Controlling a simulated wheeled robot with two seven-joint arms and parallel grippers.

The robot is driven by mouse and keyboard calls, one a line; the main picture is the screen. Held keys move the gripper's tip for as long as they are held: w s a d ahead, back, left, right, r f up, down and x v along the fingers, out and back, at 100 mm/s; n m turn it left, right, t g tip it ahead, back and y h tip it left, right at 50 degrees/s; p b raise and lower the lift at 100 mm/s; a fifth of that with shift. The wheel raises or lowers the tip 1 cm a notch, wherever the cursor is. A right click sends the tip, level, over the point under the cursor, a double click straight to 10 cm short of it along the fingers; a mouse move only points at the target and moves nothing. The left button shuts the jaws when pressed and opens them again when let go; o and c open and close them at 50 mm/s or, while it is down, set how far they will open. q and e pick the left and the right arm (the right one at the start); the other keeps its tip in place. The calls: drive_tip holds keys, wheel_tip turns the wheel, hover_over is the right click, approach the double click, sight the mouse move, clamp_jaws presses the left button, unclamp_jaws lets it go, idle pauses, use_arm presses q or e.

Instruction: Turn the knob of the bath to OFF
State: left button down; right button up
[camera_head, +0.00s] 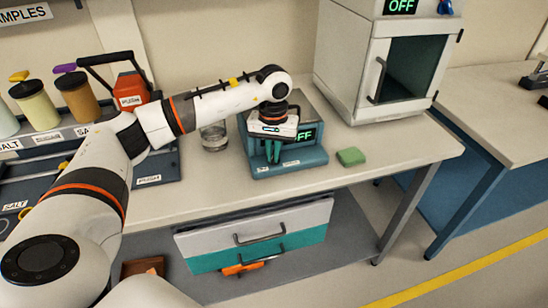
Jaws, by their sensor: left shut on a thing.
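The bath (307,157) is a teal box on the bench, with a dark upper part and a display (302,136) whose green letters are partly covered and seem to read OFF. My left gripper (273,157) points down at the front of the bath, left of the display. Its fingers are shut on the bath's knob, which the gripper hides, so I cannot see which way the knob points. My right gripper is out of view.
A glass beaker (214,136) stands just left of the bath and a green block (351,156) lies to its right. A white oven (350,65) with an OFF display stands behind right. Jars (78,97) and a red case (130,90) are at the left.

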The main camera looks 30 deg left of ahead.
sight(273, 156)
use_arm(q)
drive_tip(key=shift+m+b, duration=0.55)
drive_tip(key=shift+m, duration=0.55)
drive_tip(key=shift+a+r, duration=0.1)
drive_tip(key=c, duration=1.5)
unclamp_jaws()
wheel_tip(273, 156, up, 12)
drive_tip(key=shift+f+b, duration=0.1)
drive_tip(key=shift+b, duration=0.4)
